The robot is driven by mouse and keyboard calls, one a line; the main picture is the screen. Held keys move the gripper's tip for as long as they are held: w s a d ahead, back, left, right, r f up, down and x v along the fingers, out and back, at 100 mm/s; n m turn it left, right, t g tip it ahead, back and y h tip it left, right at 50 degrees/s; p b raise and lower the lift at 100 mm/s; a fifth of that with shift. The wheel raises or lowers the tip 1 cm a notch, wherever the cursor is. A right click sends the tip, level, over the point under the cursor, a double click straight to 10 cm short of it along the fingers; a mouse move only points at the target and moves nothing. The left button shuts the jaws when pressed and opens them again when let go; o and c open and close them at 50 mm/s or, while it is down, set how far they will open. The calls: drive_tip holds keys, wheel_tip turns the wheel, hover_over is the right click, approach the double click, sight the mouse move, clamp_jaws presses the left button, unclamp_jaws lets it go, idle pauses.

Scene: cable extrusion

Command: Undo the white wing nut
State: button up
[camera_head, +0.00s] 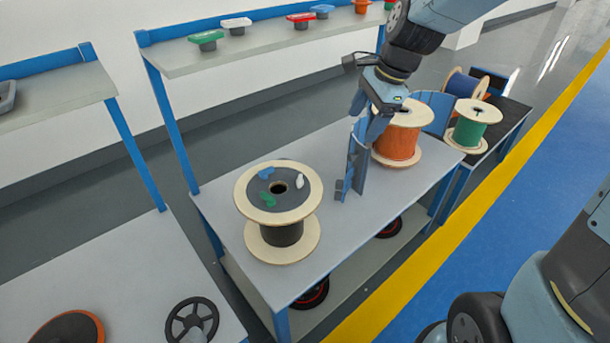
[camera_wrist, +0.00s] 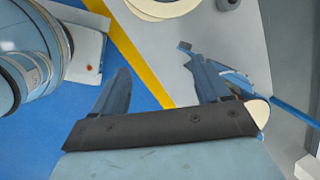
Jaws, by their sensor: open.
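The white wing nut (camera_head: 300,181) is on the top face of a wooden spool (camera_head: 243,203) with a dark core, at its right side. A blue wing nut (camera_head: 266,173) and a green wing nut (camera_head: 268,200) sit on the same face, around the centre hole. My gripper (camera_head: 361,118) is open and empty, to the right of and above the spool, near a blue upright bracket (camera_head: 355,165). In the wrist view my gripper (camera_wrist: 160,88) shows both fingers apart with nothing between them. The wing nuts are not visible there; only an edge of a spool (camera_wrist: 165,8) shows at the top.
An orange spool (camera_head: 397,143) stands behind the bracket on the grey table (camera_head: 240,275). A green spool (camera_head: 470,133) and a blue spool (camera_head: 462,86) stand farther right. A shelf (camera_head: 262,45) with coloured parts runs along the back.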

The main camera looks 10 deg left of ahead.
sight(301, 178)
drive_tip(key=a+f+m, duration=0.1)
drive_tip(key=a+f, duration=0.3)
drive_tip(key=f, duration=0.2)
drive_tip(key=a+f+m+g, duration=0.1)
drive_tip(key=a+f+m, duration=0.1)
drive_tip(key=a+f, duration=0.3)
drive_tip(key=w+a+f+m+g+y, duration=0.1)
drive_tip(key=a+f+m, duration=0.1)
drive_tip(key=a+f, duration=0.3)
wheel_tip(301, 178, down, 4)
drive_tip(key=shift+w+a+f, duration=0.1)
